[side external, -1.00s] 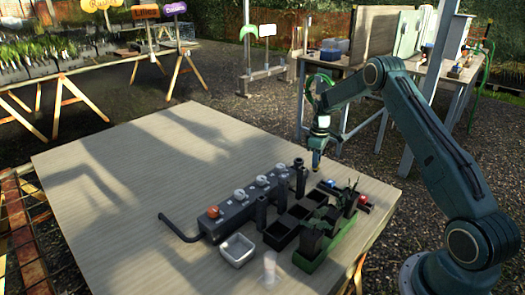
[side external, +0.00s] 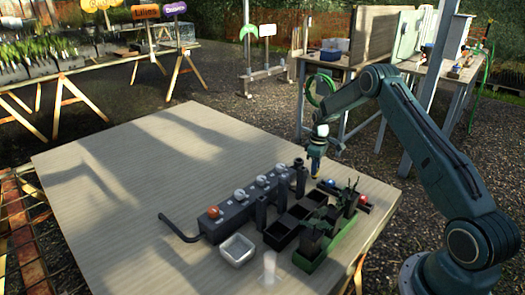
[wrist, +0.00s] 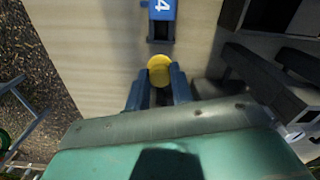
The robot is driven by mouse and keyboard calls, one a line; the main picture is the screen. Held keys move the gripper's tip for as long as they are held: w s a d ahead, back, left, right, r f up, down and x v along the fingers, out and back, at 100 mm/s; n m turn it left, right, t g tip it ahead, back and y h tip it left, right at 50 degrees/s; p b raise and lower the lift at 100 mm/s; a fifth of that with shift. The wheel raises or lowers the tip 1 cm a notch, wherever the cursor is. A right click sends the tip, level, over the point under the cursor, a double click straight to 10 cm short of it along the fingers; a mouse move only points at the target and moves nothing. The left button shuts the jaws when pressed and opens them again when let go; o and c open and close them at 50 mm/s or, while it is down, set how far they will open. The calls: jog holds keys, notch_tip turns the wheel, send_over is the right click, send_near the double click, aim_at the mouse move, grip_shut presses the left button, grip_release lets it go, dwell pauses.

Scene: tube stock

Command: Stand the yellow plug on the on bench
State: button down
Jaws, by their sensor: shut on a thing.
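The yellow plug (wrist: 159,70) shows in the wrist view as a round yellow top between my two blue fingertips. My gripper (wrist: 158,88) is shut on it. In the side view my gripper (side external: 316,170) points down just over the far right part of the bench (side external: 140,190), a pale wood-grain top. The plug's lower part is hidden in the wrist view, and in the side view it is too small to tell whether it touches the bench.
A blue tag marked 4 (wrist: 162,10) on a dark block lies just ahead of the plug. A grey manifold with knobs (side external: 240,205), black open bins (side external: 280,235) and a green tray (side external: 312,262) crowd the right half. A white tub (side external: 237,250) stands in front. The bench's left half is clear.

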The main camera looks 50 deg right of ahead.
jog(key=shift+f, duration=0.7)
jog(key=shift+f, duration=0.45)
dwell(0.7)
jog(key=c, duration=1.1)
grip_release()
jog(key=shift+c, duration=0.2)
jog(key=shift+r, duration=0.15)
notch_tip(320, 180, up, 14)
jog(key=shift+f, duration=0.25)
